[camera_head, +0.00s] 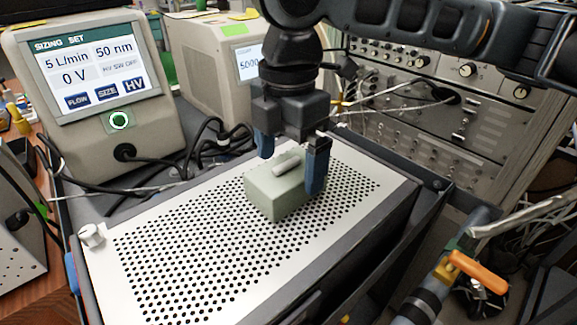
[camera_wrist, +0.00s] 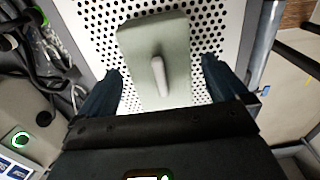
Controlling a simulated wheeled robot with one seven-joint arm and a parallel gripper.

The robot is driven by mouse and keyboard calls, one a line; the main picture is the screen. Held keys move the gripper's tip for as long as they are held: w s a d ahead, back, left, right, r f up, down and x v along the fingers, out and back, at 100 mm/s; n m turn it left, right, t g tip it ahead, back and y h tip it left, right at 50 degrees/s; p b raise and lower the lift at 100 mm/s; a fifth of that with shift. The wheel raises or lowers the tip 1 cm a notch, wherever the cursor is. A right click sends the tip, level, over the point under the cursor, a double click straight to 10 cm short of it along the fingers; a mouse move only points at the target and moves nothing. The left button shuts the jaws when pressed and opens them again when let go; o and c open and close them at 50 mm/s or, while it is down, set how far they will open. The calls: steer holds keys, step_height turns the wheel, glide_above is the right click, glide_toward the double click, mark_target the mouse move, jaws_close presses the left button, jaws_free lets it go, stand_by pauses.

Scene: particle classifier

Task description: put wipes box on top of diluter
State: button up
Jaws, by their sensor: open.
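The wipes box appears to be the pale green box (camera_head: 277,192) with a light handle-like piece on top. It rests on a white perforated plate (camera_head: 105,272), the top of a dark-sided unit that may be the diluter. My gripper (camera_head: 290,172) is right above the box, pointing down, its blue fingers apart. In the head view one finger hangs at the box's near right side and the other behind its left. In the wrist view the box (camera_wrist: 147,40) lies between the two spread fingers (camera_wrist: 163,82), with a gap on each side.
A sizing device with a screen (camera_head: 95,65) stands at the left, and a second screened unit (camera_head: 212,62) behind. A rack of grey instruments (camera_head: 440,110) is at the back right. Black cables (camera_head: 205,150) run behind the plate. An orange-handled valve (camera_head: 478,272) is at the lower right.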

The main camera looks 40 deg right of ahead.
mark_target(288, 168)
step_height(288, 168, up, 10)
steer(key=shift+f+p, duration=0.15)
steer(key=shift+p, duration=0.3)
stand_by(1.4)
